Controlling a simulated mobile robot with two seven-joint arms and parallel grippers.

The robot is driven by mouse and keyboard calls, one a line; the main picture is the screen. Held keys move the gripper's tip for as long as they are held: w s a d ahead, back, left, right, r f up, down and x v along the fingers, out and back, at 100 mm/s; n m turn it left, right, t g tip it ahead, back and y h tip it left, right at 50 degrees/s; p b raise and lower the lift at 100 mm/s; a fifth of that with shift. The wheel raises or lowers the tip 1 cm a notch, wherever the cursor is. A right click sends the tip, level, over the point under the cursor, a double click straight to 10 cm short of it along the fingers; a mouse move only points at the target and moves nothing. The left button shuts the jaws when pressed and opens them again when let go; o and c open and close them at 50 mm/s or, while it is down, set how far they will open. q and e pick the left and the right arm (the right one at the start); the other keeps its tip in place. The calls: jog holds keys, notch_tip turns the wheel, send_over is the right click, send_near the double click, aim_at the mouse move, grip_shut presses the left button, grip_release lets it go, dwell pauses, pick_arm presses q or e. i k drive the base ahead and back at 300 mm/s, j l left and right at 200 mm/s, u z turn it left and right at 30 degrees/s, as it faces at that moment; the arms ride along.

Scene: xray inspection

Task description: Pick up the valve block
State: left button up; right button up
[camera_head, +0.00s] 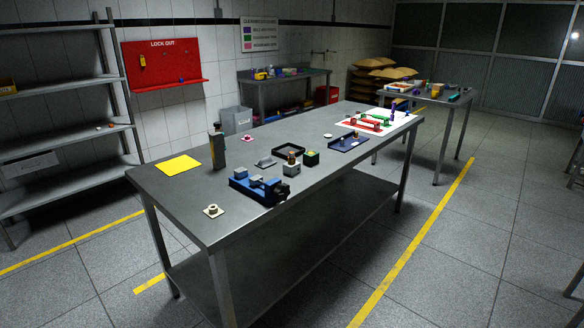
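No part on the long grey table is plainly marked as the valve block. A small grey block (290,169) with a brownish top piece stands near the middle of the table and may be it. A dark block with a green top (312,158) stands just right of it. A blue vise-like fixture (258,187) sits at the front edge, left of the grey block. A small pale square piece with a round boss (213,210) lies near the table's left front corner. Neither of my grippers shows in the head view.
The long grey table (230,220) also bears a yellow sheet (178,165), a dark upright bottle-like object (217,148), a black square frame (288,150), a blue tray (349,142) and red and green parts on a white sheet.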

aim_at(292, 167)
jog(key=u, duration=0.55)
jog(key=i+l+u, duration=0.2)
jog(key=u, duration=0.25)
jog(key=i+l+u, duration=0.1)
jog(key=l+u, duration=0.35)
jog(key=i+l+u, duration=0.2)
jog(key=l, duration=0.2)
jog(key=l+u, duration=0.15)
jog(key=l, duration=0.25)
jog(key=l+u, duration=0.15)
jog(key=l, duration=0.7)
